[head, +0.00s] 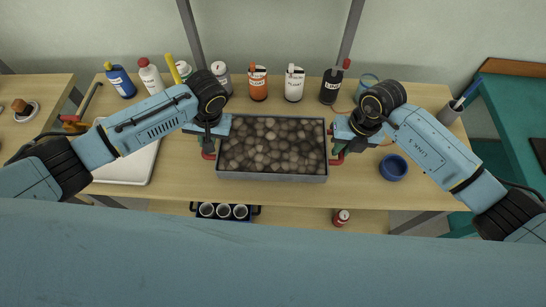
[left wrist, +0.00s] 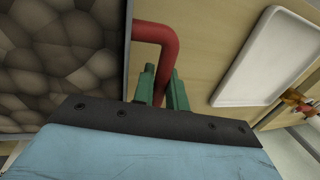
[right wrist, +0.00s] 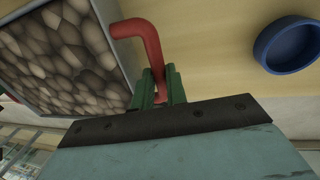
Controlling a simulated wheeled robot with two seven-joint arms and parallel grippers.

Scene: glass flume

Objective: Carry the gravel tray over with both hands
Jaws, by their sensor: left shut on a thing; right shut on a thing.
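The gravel tray (head: 272,178) is a grey rectangular box filled with brown-grey stones, in the middle of the head view over the wooden table. It has a red handle at each short end. My left gripper (head: 207,146) is shut on the left red handle (left wrist: 165,45), its green fingers on both sides of it in the left wrist view. My right gripper (head: 338,149) is shut on the right red handle (right wrist: 145,40), as the right wrist view shows. The tray looks level. I cannot tell whether its bottom touches the table.
A white tray (head: 140,165) lies on the left, a blue bowl (head: 393,168) on the right. Several bottles, including an orange one (head: 258,84) and a black one (head: 331,88), line the back. A rack of cups (head: 224,211) and a red can (head: 341,217) are lower, at the front.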

